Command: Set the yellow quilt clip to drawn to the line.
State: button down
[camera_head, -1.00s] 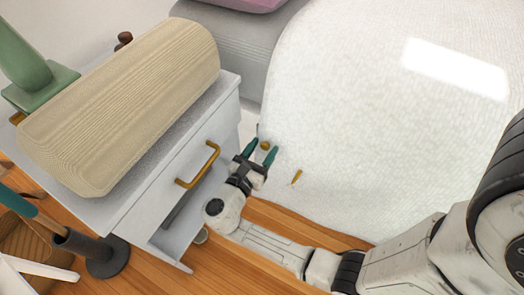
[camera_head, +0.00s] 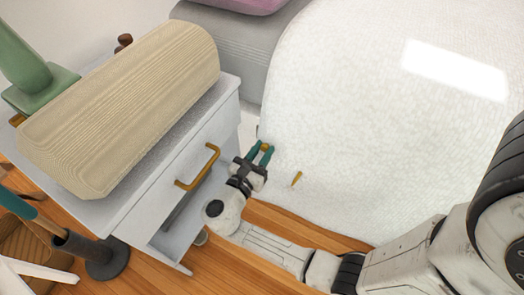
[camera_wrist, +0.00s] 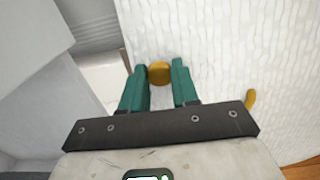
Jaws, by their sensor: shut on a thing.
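The yellow quilt clip (camera_head: 265,147) is a small round knob at the left edge of the white quilt (camera_head: 380,130). My gripper (camera_head: 261,149) has its two teal fingers closed on either side of it. In the wrist view the clip (camera_wrist: 159,72) sits between the tips of my gripper (camera_wrist: 160,75), and its far part shows past them. A small yellow-orange strip (camera_head: 297,178) lies on the quilt to the right of my gripper; it also shows at the right of the wrist view (camera_wrist: 250,99). I cannot tell whether it is the line.
A white nightstand (camera_head: 160,205) with a brass drawer handle (camera_head: 197,168) stands close to the left of my gripper. On it are a beige half-round box (camera_head: 125,100) and a green lamp base (camera_head: 40,85). The quilt to the right is clear.

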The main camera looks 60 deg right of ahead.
jog(key=p, duration=0.6)
send_near(296, 148)
jog(key=d, duration=0.4)
jog(key=shift+w+d+r, duration=0.1)
jog(key=shift+w, duration=0.2)
jog(key=shift+s, duration=0.4)
jog(key=c, duration=0.9)
grip_release()
jog(key=shift+o, duration=0.2)
